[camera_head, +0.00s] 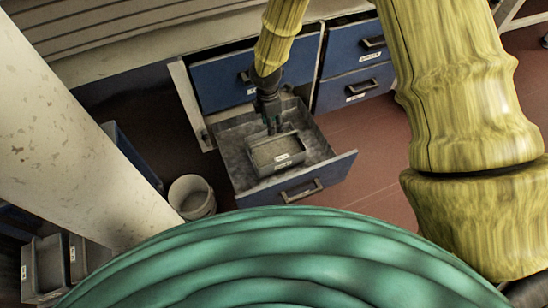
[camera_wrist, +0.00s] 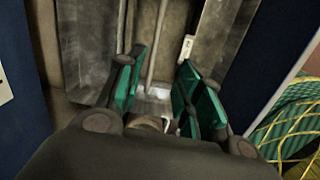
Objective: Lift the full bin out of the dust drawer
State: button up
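The dust drawer (camera_head: 335,166) is pulled open below a blue cabinet, with its blue front and handle toward me. A grey bin (camera_head: 283,163) with a white label sits inside it, and grey material shows within its rim. My gripper (camera_head: 272,128) points down at the bin's far rim. In the wrist view, my gripper (camera_wrist: 163,65) is open, with its green-padded fingers apart on either side of a thin metal edge. I cannot tell whether the pads touch it.
Closed blue drawers (camera_head: 355,88) stand to the right of the open drawer. A white bucket (camera_head: 192,197) stands on the floor to its left. Other grey bins (camera_head: 45,268) are at the lower left. A pale post (camera_head: 60,120) crosses the left side. Red floor is clear at right.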

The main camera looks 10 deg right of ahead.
aim_at(275, 139)
jog(key=shift+w+f+n+b, duration=0.3)
jog(key=shift+w+f+b, duration=0.3)
jog(key=shift+w, duration=0.05)
jog(key=f, duration=0.1)
jog(key=f+b, duration=0.1)
jog(key=f, duration=0.1)
jog(key=f+b, duration=0.1)
jog(key=f, duration=0.1)
jog(key=shift+d+f, duration=0.1)
jog(key=shift+d, duration=0.2)
jog(key=shift+d+f+b, duration=0.15)
jog(key=shift+f+b, duration=0.7)
jog(key=shift+f, duration=0.45)
jog(key=shift+d+f+b, duration=0.15)
jog(key=shift+f+b, duration=0.65)
jog(key=shift+f, duration=0.45)
jog(key=shift+c, duration=0.4)
grip_shut()
